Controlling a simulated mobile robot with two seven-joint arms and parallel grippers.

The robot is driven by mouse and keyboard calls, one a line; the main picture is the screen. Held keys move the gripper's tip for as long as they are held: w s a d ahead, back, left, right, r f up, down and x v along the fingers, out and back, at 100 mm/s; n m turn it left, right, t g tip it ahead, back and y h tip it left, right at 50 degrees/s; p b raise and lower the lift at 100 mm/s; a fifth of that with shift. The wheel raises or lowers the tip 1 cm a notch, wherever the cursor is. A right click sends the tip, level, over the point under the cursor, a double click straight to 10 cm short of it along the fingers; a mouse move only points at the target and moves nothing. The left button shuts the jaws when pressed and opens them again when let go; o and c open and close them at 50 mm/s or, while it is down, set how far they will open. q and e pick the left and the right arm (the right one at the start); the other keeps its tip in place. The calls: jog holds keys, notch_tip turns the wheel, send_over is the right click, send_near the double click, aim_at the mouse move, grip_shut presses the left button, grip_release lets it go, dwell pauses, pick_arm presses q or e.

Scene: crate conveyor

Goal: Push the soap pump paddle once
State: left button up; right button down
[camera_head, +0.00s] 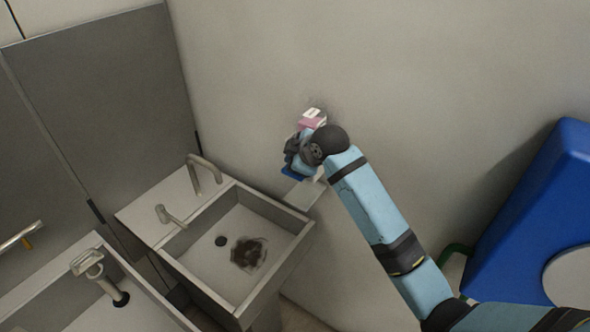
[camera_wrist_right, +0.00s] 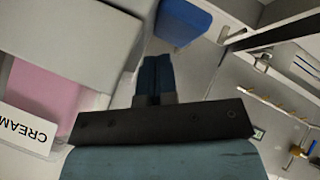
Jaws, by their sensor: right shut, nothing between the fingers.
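The soap pump is fixed to the wall. Its pink and white front (camera_head: 312,118) shows above my right wrist in the head view, and much of its body is hidden by the wrist. Its blue paddle (camera_head: 292,173) shows below my wrist. In the right wrist view the pump body (camera_wrist_right: 85,40) fills the left, with a label reading CREAM, and the blue paddle (camera_wrist_right: 183,22) is at the top. My right gripper (camera_wrist_right: 153,62) is shut and empty beside the pump body, its tips pointing towards the paddle. I cannot tell whether they touch. My left gripper is out of view.
A sink (camera_head: 225,242) with a drain and a dark stain lies below left of the pump. A tap (camera_head: 205,172) stands at its back. A second basin is at lower left. A large blue container (camera_head: 535,190) stands at the right. The wall above is clear.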

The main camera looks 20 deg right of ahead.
dwell(0.7)
dwell(0.5)
dwell(0.3)
jog(key=shift+f, duration=0.4)
jog(key=shift+f, duration=0.25)
dwell(0.4)
